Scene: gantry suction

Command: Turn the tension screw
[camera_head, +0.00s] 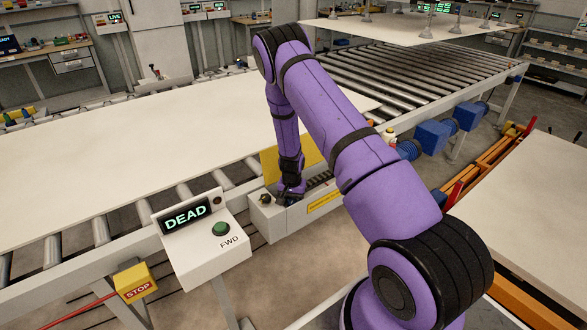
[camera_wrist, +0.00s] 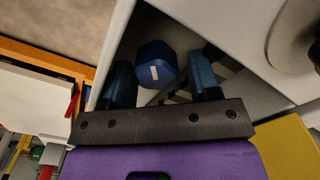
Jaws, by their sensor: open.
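My gripper (camera_head: 289,192) reaches down into an open grey box (camera_head: 264,222) on the side of the roller conveyor. In the wrist view my gripper (camera_wrist: 160,80) is open, with one dark blue finger on each side of a blue hexagonal head (camera_wrist: 155,63). The head has a pale mark on its face and looks like the tension screw. It lies between the fingers, slightly nearer the left one; I cannot tell whether either finger touches it. The head view does not show the screw clearly, as my gripper and the box wall hide it.
A yellow lid (camera_head: 275,165) stands raised behind the box. A control panel with a DEAD display (camera_head: 186,215) and green FWD button (camera_head: 221,229) stands to its left, above a yellow STOP box (camera_head: 136,282). A large pale sheet (camera_head: 110,160) lies on the rollers.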

